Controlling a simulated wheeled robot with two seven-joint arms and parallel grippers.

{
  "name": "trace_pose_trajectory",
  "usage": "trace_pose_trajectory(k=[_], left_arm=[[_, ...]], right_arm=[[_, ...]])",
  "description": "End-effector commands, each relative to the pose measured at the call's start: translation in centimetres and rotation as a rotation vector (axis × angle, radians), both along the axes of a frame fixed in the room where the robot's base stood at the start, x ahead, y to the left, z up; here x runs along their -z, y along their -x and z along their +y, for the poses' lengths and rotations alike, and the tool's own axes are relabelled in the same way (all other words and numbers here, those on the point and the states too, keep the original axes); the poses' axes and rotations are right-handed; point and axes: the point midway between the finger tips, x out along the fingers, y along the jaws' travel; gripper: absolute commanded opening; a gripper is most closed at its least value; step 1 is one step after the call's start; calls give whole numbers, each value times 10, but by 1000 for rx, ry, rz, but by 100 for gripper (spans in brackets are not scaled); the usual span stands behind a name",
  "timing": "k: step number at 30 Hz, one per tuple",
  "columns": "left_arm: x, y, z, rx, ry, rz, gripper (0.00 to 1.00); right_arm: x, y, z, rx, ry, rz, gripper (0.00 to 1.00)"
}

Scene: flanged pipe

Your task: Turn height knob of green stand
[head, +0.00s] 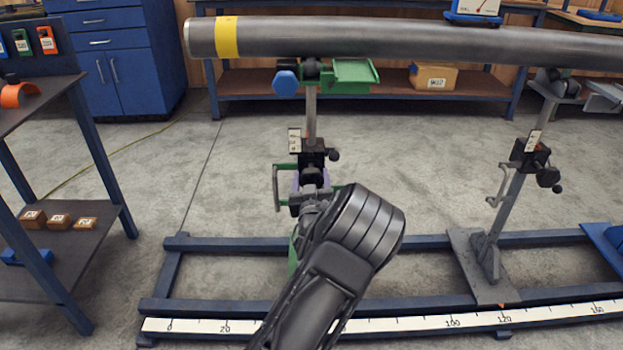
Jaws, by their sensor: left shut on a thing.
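The green stand (352,76) holds the left end of a grey pipe (400,38) that has a yellow band. Its grey post runs down to a black clamp block (313,152) with a small dark knob (333,155) at its right side. My left gripper (312,190) is at the stand's column just below the block, shut on a part there that I take to be the height knob. My wrist and arm hide the gripped part and much of the stand's lower body and foot. My right gripper is not in view.
A grey stand (488,240) supports the pipe farther right. Both stands are at a blue floor rail frame (215,243) with a white scale (200,326) along its front. A shelf rack (60,250) stands at left. Open floor lies behind the frame.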

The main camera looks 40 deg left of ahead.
Motion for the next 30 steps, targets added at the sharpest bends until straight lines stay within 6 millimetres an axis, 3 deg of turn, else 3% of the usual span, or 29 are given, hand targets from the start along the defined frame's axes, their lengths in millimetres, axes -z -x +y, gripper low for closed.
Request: trace_pose_trajectory(k=[11,30], left_arm=[[0,0,-1,0,-100,76,22],[0,-1,-2,0,-439,335,22]], right_arm=[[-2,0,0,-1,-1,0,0],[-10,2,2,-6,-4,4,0]])
